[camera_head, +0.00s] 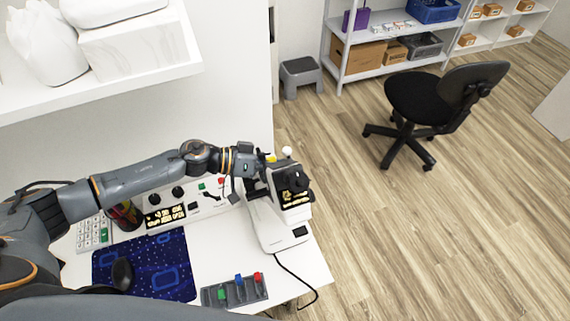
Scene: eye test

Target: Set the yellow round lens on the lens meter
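The lens meter (278,225) is a white device with a black head part, standing at the right end of the white desk. My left gripper (264,157) is at the upper left of its head. The small yellow round lens (271,158) shows at the fingertips, and the gripper seems shut on it. The lens is close beside the top of the meter; whether it touches the meter is too small to tell. A lens rack (235,292) at the desk's front edge holds a green, a blue and a red lens. My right gripper is not in view.
A control panel (180,205) with knobs stands behind a blue mouse pad (150,268) with a black mouse (122,274). A calculator or keypad (92,234) is at the left. A cable hangs off the desk's right edge. A white shelf (150,72) overhangs at upper left.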

